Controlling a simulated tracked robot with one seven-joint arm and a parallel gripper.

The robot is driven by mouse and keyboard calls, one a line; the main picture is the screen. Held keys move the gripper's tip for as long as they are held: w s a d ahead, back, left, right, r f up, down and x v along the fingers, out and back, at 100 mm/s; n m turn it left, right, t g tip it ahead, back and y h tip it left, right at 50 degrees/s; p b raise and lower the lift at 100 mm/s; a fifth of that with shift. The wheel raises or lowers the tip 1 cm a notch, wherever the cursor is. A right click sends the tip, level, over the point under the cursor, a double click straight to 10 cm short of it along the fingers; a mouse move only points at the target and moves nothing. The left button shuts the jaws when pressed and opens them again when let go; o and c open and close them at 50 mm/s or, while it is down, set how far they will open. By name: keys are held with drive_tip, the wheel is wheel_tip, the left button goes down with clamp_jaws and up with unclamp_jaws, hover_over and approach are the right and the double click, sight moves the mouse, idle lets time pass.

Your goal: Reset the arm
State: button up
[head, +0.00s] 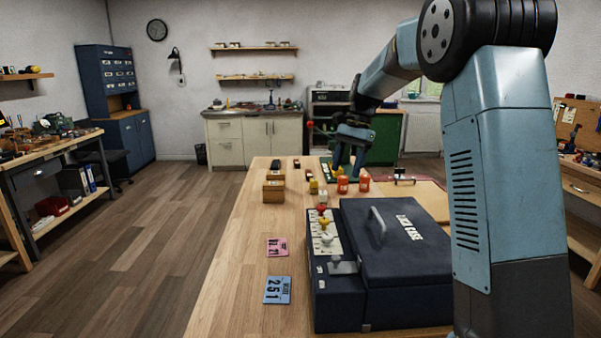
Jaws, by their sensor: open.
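My gripper (347,170) hangs from my blue-grey arm over the far part of the wooden workbench (225,290), fingers pointing down. Its fingers are apart, and no object shows clearly between them. My arm crosses the right side of the head view and hides part of the bench there.
A dark blue case (400,245) with a grey handle and knobs along its left strip stands on the near bench. Small wooden blocks (273,190), a pink card (277,247) and a blue card (277,290) lie left of it. A tan board (425,195) lies behind it.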

drive_tip(key=s+d+r+n+t, duration=0.25)
drive_tip(key=s+r, duration=0.25)
drive_tip(key=s, duration=0.6)
drive_tip(key=s+d+f+n+t+h, duration=0.1)
drive_tip(key=s+d+n+t, duration=0.1)
drive_tip(key=s, duration=1)
drive_tip(key=s+d+f+n+t+h, duration=0.2)
drive_tip(key=s+d+n+t, duration=0.1)
drive_tip(key=s, duration=1)
drive_tip(key=shift+s+d+f+n, duration=0.2)
drive_tip(key=shift+d+f+n, duration=0.05)
drive_tip(key=shift+f+n, duration=0.1)
